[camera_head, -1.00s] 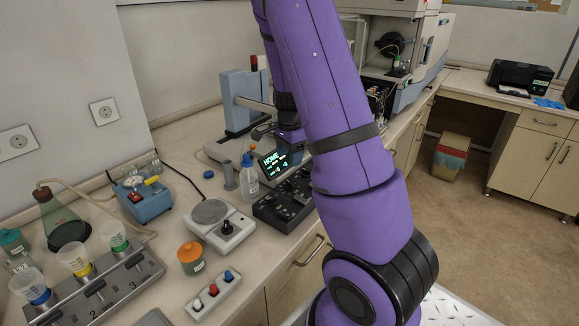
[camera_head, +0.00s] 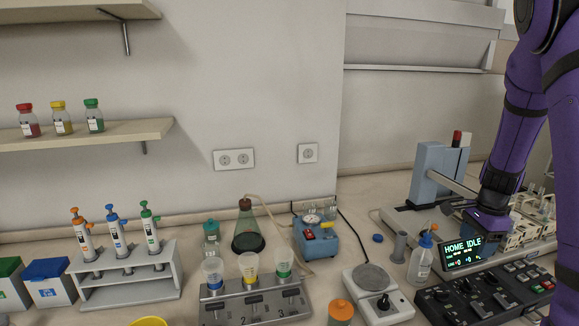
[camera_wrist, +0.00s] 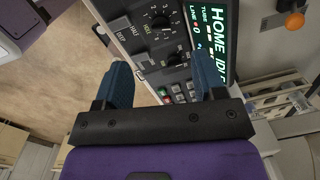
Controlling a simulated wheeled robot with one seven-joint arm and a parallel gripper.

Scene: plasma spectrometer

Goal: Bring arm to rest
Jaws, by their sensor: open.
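My gripper (camera_wrist: 163,75) shows in the wrist view with its two blue fingers apart and nothing between them. Below it is a black control panel (camera_wrist: 150,30) with a dial and buttons, beside a screen (camera_wrist: 217,35) with green text. In the head view my purple arm comes down at the right, its dark end just behind the lit "HOME IDLE" screen (camera_head: 463,251) and above the black control panel (camera_head: 488,298). The fingers are mostly hidden there, and I cannot tell whether they touch anything.
A blue-grey stand (camera_head: 436,170) and a wash bottle (camera_head: 421,262) are close to my arm. A stirrer plate (camera_head: 385,306), a blue device (camera_head: 316,240), a flask (camera_head: 247,230), a cup station (camera_head: 255,306) and a pipette rack (camera_head: 130,288) stand further left. Shelves (camera_head: 85,134) hang above.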

